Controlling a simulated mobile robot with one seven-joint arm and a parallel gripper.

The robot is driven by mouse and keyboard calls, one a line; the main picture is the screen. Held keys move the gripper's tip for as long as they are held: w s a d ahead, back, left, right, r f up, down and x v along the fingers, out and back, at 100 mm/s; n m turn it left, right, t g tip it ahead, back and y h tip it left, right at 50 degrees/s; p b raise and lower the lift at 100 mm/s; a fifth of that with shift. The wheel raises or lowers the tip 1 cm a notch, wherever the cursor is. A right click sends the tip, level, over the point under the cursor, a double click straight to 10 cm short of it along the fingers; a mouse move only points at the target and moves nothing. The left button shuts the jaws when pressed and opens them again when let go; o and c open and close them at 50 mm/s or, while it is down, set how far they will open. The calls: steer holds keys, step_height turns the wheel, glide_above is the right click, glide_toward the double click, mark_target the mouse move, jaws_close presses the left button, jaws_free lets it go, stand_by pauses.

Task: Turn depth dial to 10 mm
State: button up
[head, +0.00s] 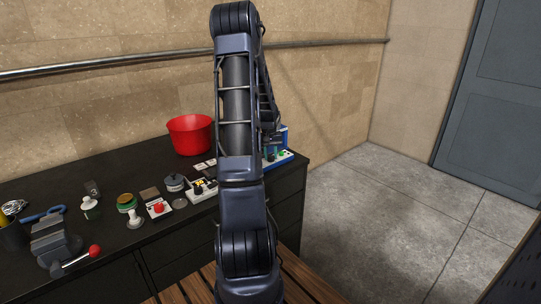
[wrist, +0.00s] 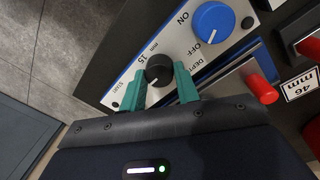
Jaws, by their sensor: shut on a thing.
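The depth dial (wrist: 158,68) is a small black knob on a white panel (wrist: 116,82) in the wrist view. The dial's pointer is too small to read for certain. In the head view my arm hides the gripper and the dial; part of the blue and white press (head: 285,153) shows at the bench's right end.
A larger blue ON/OFF knob (wrist: 214,22) sits beside the dial. A red-tipped handle (wrist: 262,90) and a "46 mm" label (wrist: 301,84) are to the right. On the dark bench (head: 100,172) stand a red bucket (head: 190,134), a vise (head: 52,243) and several small items.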

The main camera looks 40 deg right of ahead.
mark_target(269, 156)
steer(key=shift+m, duration=1.3)
steer(key=o, duration=1)
steer(key=r, duration=1)
steer(key=shift+w+a+r, duration=0.15)
steer(key=shift+w+r, duration=0.1)
steer(key=shift+r, duration=0.15)
steer(key=shift+a, duration=0.1)
